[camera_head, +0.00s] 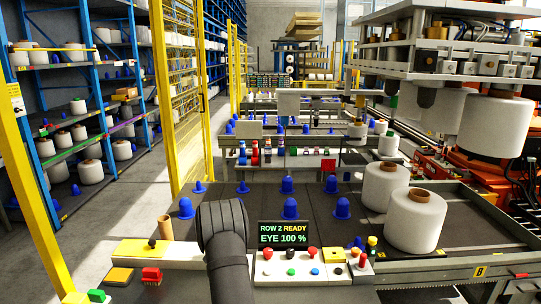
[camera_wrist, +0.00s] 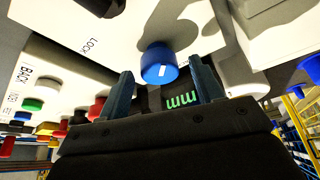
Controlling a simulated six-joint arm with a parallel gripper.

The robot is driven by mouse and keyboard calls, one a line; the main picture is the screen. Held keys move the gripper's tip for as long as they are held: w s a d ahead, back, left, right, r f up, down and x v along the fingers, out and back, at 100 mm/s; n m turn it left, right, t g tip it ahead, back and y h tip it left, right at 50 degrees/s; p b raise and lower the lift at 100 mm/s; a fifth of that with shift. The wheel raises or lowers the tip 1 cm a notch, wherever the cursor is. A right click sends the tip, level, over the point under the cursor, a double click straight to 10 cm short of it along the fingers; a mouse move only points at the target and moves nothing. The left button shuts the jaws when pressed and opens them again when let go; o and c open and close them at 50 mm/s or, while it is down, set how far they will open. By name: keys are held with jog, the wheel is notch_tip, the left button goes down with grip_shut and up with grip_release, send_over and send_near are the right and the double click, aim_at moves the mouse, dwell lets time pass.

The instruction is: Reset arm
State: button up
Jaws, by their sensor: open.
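My gripper (camera_wrist: 161,84) shows in the wrist view with its two dark fingers apart and nothing held. A blue knob (camera_wrist: 158,63) with a white mark stands on a white panel (camera_wrist: 110,32) printed "LOCK". The knob appears between the fingertips, with a gap on each side; I cannot tell how far beyond them it lies. In the head view my dark arm (camera_head: 226,235) rises in front of the control desk (camera_head: 185,254), and my gripper's fingers cannot be made out there.
A display (camera_head: 284,233) reads "ROW 2 READY, EYE 100 %". Coloured buttons (camera_head: 290,271) line the desk front. Behind are blue pegs (camera_head: 287,185) and large white bobbins (camera_head: 415,222) on a dark table. A yellow fence (camera_head: 180,95) and bobbin shelves stand left.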

jog(key=shift+w+f, duration=0.15)
jog(key=shift+f, duration=0.2)
jog(key=shift+d+r+n, duration=0.1)
jog(key=shift+n, duration=0.3)
jog(key=shift+d+n+y, duration=0.1)
jog(key=shift+n+y, duration=0.65)
jog(key=shift+n, duration=0.9)
jog(key=shift+d+n+y, duration=0.1)
jog(key=shift+n+y, duration=0.65)
jog(key=shift+n, duration=0.9)
jog(key=shift+n+y, duration=0.6)
jog(key=shift+n, duration=1)
jog(key=shift+d+n+g+y, duration=0.1)
jog(key=shift+n+g+y, duration=0.5)
jog(key=shift+n, duration=1.3)
jog(key=shift+o, duration=0.4)
